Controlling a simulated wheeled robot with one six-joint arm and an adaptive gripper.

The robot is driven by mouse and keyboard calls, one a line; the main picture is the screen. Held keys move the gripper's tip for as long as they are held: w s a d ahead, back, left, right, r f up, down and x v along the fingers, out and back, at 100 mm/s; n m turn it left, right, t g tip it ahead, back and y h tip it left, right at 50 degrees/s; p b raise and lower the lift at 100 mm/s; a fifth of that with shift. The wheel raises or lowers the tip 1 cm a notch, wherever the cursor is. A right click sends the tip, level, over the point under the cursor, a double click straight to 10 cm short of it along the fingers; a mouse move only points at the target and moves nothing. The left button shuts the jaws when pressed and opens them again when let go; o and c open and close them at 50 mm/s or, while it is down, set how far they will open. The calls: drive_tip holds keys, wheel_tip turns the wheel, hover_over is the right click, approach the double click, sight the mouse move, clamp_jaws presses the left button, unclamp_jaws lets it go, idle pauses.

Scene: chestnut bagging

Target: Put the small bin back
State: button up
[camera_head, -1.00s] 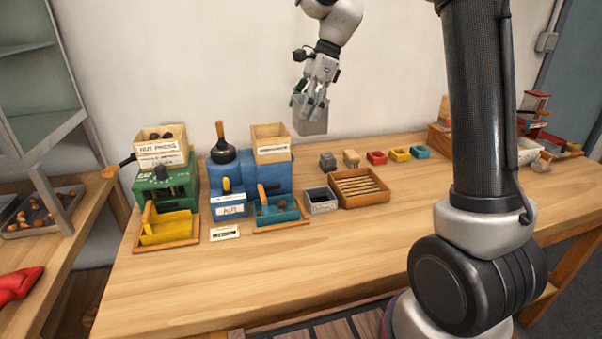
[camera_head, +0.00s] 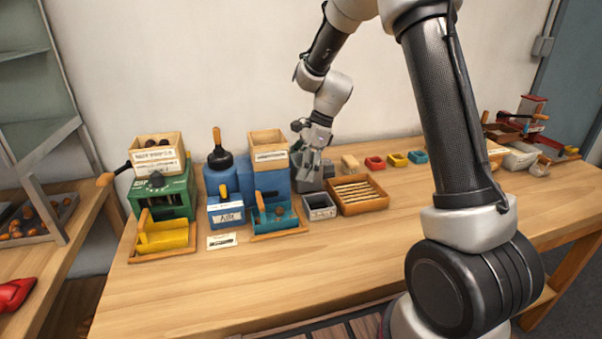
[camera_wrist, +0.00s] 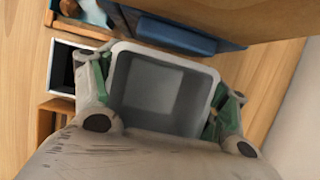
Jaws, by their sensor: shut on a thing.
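The small grey bin (camera_wrist: 160,90) is held upright in my gripper (camera_wrist: 160,115), whose green-padded fingers press on two opposite sides of it. The wrist view looks into the bin, and it looks empty. In the head view my gripper (camera_head: 312,160) is low over the back of the table, just right of the blue machine. The bin (camera_head: 311,181) shows there below the fingers, partly covered by them. It is at or just above the table top; I cannot tell if it touches.
The blue machine (camera_head: 274,179) stands close on the left. A small grey box (camera_head: 320,206) and a slatted wooden tray (camera_head: 357,193) are in front.

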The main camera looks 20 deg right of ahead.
drive_tip(key=shift+f, duration=0.95)
drive_tip(key=o, duration=2)
drive_tip(key=shift+f, duration=0.1)
drive_tip(key=v, duration=1.2)
drive_tip(key=s+d+r+n+h, duration=0.1)
drive_tip(key=s+d+r+n, duration=0.1)
drive_tip(key=s+r+n, duration=0.35)
drive_tip(key=s+d+r+n+t+h, duration=0.1)
drive_tip(key=s+n, duration=0.3)
drive_tip(key=s, duration=0.4)
drive_tip(key=s+d+r+n+t+h, duration=0.1)
drive_tip(key=s+d+n, duration=0.3)
drive_tip(key=s, duration=0.5)
drive_tip(key=s+d+r+n+t+h, duration=0.1)
drive_tip(key=s+d+n+t, duration=0.1)
drive_tip(key=s, duration=0.6)
drive_tip(key=shift+s+d+n+h, duration=0.3)
drive_tip(key=shift+d+n, duration=0.3)
drive_tip(key=shift+n, duration=0.65)
